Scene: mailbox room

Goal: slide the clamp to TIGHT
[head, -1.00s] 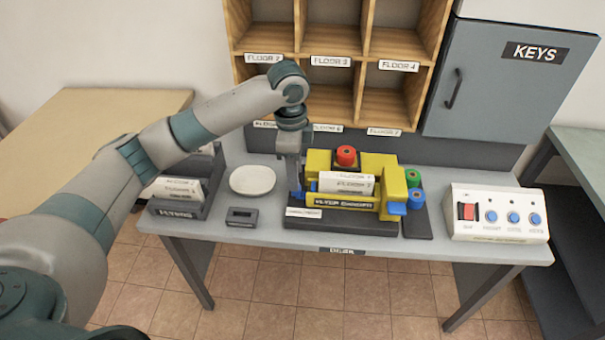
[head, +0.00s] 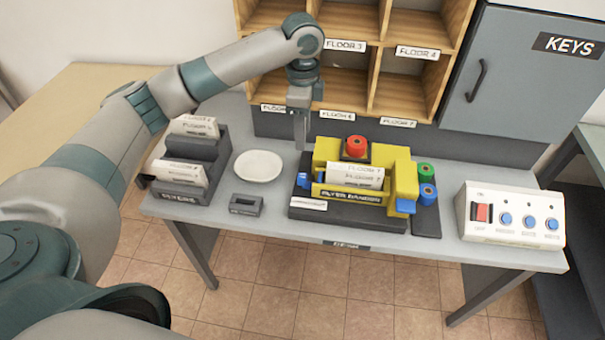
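The flyer bander (head: 330,213) is a yellow machine on a dark base on the desk, with a stack of white flyers (head: 355,175) in its bed. A small blue part (head: 303,181) sits at its left end, and a blue tab (head: 405,206) sits at its right front. I cannot tell which is the clamp, and no TIGHT mark is readable. My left gripper (head: 300,147) points down just behind and above the left end of the bander. It is seen edge-on, so its finger gap is hidden. My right gripper is not in view.
A red spool (head: 356,146) tops the bander; green and blue spools (head: 426,180) stand at its right. A white dish (head: 258,166), a small grey block (head: 245,204) and a flyer rack (head: 215,178) are to the left. A button box (head: 510,215) is at right. Pigeonholes (head: 400,62) rise behind.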

